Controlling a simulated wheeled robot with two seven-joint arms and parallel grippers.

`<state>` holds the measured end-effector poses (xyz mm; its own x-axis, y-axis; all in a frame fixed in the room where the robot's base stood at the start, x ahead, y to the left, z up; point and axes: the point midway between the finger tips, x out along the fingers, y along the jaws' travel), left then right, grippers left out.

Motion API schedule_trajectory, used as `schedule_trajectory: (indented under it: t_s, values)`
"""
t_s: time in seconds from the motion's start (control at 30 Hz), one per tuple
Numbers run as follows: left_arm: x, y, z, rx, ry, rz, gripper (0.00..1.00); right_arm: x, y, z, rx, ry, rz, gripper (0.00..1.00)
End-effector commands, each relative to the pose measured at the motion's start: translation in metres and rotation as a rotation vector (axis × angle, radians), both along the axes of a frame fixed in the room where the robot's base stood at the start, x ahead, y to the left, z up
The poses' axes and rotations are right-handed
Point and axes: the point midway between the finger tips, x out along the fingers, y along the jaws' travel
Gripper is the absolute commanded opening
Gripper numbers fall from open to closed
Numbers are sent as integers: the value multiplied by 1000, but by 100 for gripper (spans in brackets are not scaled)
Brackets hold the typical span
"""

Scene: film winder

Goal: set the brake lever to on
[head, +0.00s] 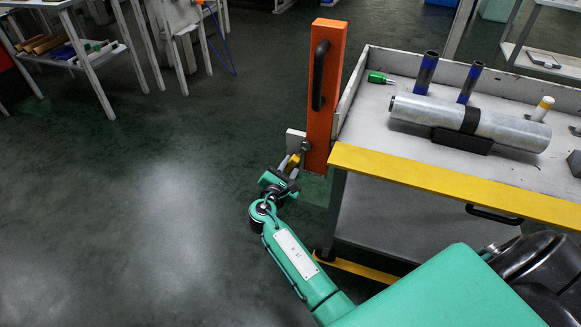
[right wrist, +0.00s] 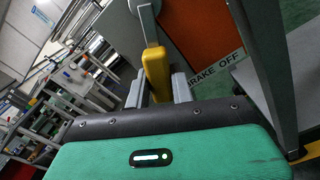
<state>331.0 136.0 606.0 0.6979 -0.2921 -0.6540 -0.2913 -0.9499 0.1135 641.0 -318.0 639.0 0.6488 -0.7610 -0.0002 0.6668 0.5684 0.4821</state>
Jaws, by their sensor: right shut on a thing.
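The brake lever has a yellow grip (right wrist: 155,72) on a grey arm. In the head view the yellow grip (head: 294,160) shows small at the foot of the orange post (head: 322,95), on its left side. My right gripper (head: 287,172) is at the lever, with its grey fingers on either side of the yellow grip in the right wrist view (right wrist: 158,88), shut on it. A label reading "BRAKE OFF" (right wrist: 216,68), its first letter partly hidden, is to the right of the grip. My left gripper is not in view.
The orange post with a black handle (head: 319,75) stands at the left end of a trolley with a yellow front edge (head: 440,182). A metal roll (head: 470,123) lies on the trolley, with dark tubes behind it. The floor (head: 130,190) to the left is clear.

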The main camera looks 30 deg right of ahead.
Motion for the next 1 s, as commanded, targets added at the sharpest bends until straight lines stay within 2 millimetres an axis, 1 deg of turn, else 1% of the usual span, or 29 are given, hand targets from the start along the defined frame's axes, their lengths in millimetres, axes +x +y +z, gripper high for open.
schedule_trajectory:
  t_s: [0.17, 0.2, 0.27, 0.3, 0.57, 0.67, 0.77, 1.0]
  values:
    - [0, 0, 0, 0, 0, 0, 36, 1, 1, 1, 3, -4, 2, 0]
    - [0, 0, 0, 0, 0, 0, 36, 1, 1, 1, 3, -4, 2, 31]
    - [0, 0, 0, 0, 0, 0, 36, 1, 1, 1, 3, -4, 2, 43]
    - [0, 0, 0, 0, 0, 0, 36, 1, 1, 1, 2, -3, 1, 45]
    - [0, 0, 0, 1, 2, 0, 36, 0, 1, 1, 1, -2, 1, 45]
    - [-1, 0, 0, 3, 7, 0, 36, -4, 6, 0, 2, 0, 2, 45]
    - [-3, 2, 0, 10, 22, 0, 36, -13, 16, 1, 2, -1, 2, 45]
    - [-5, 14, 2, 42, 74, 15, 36, -49, 58, 0, 2, 1, 2, 45]
